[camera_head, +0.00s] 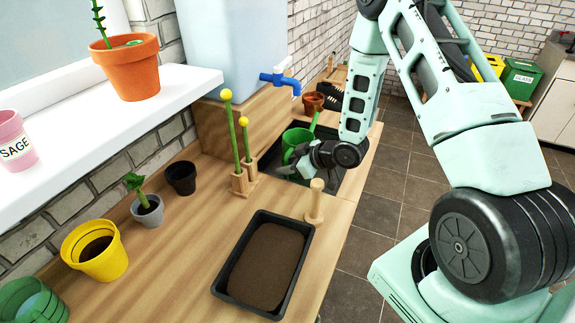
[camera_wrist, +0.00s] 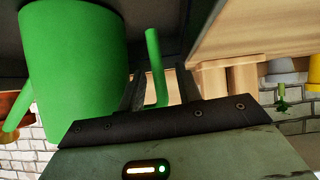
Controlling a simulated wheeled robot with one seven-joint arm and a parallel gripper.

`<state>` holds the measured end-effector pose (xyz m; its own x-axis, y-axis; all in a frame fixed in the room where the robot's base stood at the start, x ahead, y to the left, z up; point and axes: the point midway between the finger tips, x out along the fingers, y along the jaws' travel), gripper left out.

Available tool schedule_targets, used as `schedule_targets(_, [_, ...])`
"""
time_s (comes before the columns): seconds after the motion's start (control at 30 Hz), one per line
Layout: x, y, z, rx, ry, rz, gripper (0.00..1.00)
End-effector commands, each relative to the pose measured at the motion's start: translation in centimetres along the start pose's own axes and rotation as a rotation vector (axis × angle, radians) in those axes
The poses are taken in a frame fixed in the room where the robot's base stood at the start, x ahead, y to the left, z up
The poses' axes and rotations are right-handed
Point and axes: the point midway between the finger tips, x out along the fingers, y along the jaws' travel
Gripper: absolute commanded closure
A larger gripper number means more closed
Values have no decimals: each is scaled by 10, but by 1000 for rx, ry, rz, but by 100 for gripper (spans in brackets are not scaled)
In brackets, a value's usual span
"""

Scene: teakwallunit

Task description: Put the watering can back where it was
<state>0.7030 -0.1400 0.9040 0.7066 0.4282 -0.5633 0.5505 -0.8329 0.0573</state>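The green watering can (camera_head: 296,138) stands in the dark sink basin at the far end of the bench, partly hidden by my gripper. In the wrist view its green body (camera_wrist: 72,62) fills the upper left. Its thin green handle (camera_wrist: 154,62) comes down between my two dark fingers. My gripper (camera_head: 290,171) is at the near side of the can, low over the basin. In the wrist view my gripper (camera_wrist: 160,88) has its fingers apart, one on each side of the handle, with narrow gaps showing.
A blue tap (camera_head: 280,79) juts out above the basin. Wooden stands with yellow-tipped green sticks (camera_head: 246,150) and a wooden peg (camera_head: 315,203) stand close by. A soil tray (camera_head: 229,277), a yellow pot (camera_head: 98,252) and small pots occupy the nearer bench.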

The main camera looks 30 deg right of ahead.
Motion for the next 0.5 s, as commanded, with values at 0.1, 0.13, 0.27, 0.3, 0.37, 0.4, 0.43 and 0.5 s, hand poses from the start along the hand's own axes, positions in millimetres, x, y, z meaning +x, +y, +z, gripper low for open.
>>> schedule_targets(0.1, [0, 0, 0, 0, 0, 0, 66])
schedule_targets(0.13, [0, 0, 0, 0, 0, 0, 66])
schedule_targets(0.27, [-4, 1, -3, 0, 0, 1, 66])
schedule_targets(0.3, [-8, 1, -2, 0, 0, 2, 66])
schedule_targets(0.37, [-16, 1, -2, -1, 0, 2, 66])
schedule_targets(0.4, [-23, 2, -2, 0, 0, 4, 66])
schedule_targets(0.43, [-29, 2, -2, 0, 1, 5, 66])
schedule_targets(0.5, [-44, 2, -2, 1, 1, 5, 66])
